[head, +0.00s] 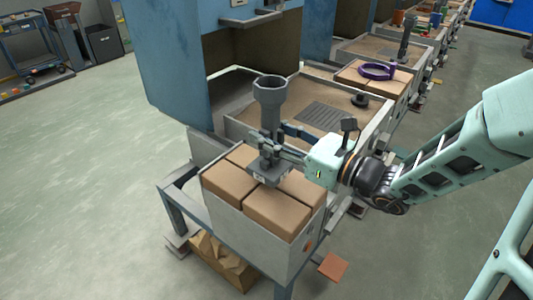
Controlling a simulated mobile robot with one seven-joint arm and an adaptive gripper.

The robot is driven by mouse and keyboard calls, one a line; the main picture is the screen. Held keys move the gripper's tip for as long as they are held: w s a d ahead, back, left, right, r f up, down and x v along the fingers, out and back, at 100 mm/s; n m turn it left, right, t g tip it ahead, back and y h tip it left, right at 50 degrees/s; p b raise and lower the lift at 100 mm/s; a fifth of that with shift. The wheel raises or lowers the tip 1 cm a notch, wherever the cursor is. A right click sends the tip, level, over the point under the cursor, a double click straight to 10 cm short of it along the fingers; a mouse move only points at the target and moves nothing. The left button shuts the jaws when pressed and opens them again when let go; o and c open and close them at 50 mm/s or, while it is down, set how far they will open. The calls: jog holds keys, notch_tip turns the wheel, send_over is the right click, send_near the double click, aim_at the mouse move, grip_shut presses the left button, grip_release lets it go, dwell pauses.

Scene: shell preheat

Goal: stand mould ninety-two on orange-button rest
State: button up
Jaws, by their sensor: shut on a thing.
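A grey mould (269,98) with a wide cup on top, a narrower stem and a square foot stands upright in the head view. My gripper (279,147) comes in from the right and is shut on its lower stem, just above the foot. A small pale label shows on the foot, but I cannot read a number. The foot is over the middle of the rest (262,244), a pale box topped with several tan pads, with an orange button (308,247) on its right-hand face. I cannot tell whether the foot touches the pads.
Behind the rest is a tan-floored bench (254,116) with a dark grate (322,115) and a small dark round part (360,100). Farther back, a purple ring (376,70) lies on another padded rest. A blue cabinet (175,60) rises at back left. Green floor is open at left.

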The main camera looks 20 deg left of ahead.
jog(key=shift+w+a+f, duration=0.15)
jog(key=shift+a+f, duration=0.15)
jog(key=shift+f, duration=0.1)
jog(key=shift+a+f+b, duration=0.15)
jog(key=shift+f+b, duration=0.3)
jog(key=shift+f, duration=0.4)
jog(key=shift+a+f+b, duration=0.1)
jog(key=shift+f+b, duration=0.35)
jog(key=shift+f, duration=0.4)
jog(key=shift+f, duration=0.1)
jog(key=o, duration=1.6)
jog(key=shift+f, duration=0.1)
jog(key=shift+r, duration=0.25)
jog(key=p+v, duration=0.2)
jog(key=v, duration=1)
jog(key=shift+f, duration=0.15)
jog(key=shift+p, duration=0.3)
